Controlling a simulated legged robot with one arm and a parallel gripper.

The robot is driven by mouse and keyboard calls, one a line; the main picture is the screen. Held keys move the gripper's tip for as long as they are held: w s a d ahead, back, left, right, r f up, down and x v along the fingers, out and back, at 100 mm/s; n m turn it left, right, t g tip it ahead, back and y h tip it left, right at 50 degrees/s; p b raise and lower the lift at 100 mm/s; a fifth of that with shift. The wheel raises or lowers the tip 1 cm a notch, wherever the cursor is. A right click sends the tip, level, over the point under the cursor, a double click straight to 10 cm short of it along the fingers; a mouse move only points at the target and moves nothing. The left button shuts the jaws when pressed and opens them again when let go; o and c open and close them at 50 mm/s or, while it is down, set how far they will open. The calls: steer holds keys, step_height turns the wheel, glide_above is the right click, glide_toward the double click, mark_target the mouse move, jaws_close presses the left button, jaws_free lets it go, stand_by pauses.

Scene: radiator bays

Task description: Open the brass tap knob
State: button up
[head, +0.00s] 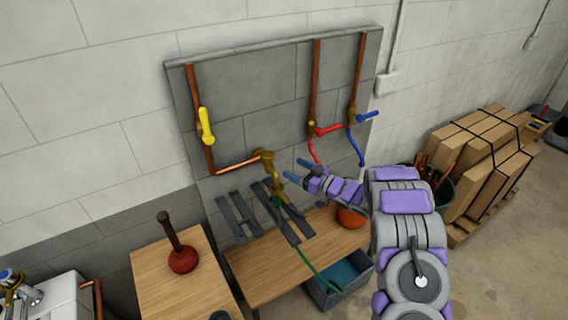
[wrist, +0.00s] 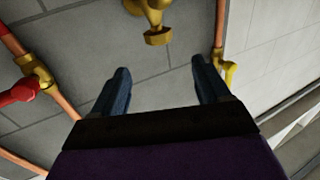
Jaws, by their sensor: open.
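The brass tap (head: 268,164) sits at the end of a horizontal copper pipe on the grey wall panel, with a green hose below it. Its brass knob (wrist: 158,37) shows at the top middle of the wrist view, beyond and roughly between the fingertips. My gripper (head: 300,169) is to the right of the tap in the head view, pointing left towards it. Its two blue fingers (wrist: 160,66) are apart with nothing between them. A gap shows between the fingers and the knob.
A yellow lever (head: 206,126), a red lever (head: 327,130) and a blue lever (head: 368,116) sit on copper pipes around the tap.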

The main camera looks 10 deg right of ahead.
steer(key=shift+v, duration=2.2)
steer(key=w+d+r+m+h+b, duration=0.2)
steer(key=d+r+m+h, duration=0.15)
steer(key=d+h, duration=0.5)
steer(key=s+r+m+g+h+b, duration=0.4)
steer(key=s+h, duration=0.3)
steer(key=s, duration=0.4)
steer(key=s+a+f+g+y, duration=0.1)
steer(key=s+a+g, duration=0.3)
steer(key=s, duration=1)
steer(key=s+a+f+g+y+b, duration=0.1)
steer(key=s+a+g, duration=0.2)
steer(key=s+a, duration=0.5)
steer(key=s+a+f+g+y+b, duration=0.1)
steer(key=s+a+g, duration=0.3)
steer(key=s, duration=1.6)
steer(key=a+y, duration=0.1)
steer(key=a, duration=0.2)
steer(key=shift+s+m+g, duration=0.3)
steer(key=shift+s+m, duration=0.05)
steer(key=shift+s, duration=0.05)
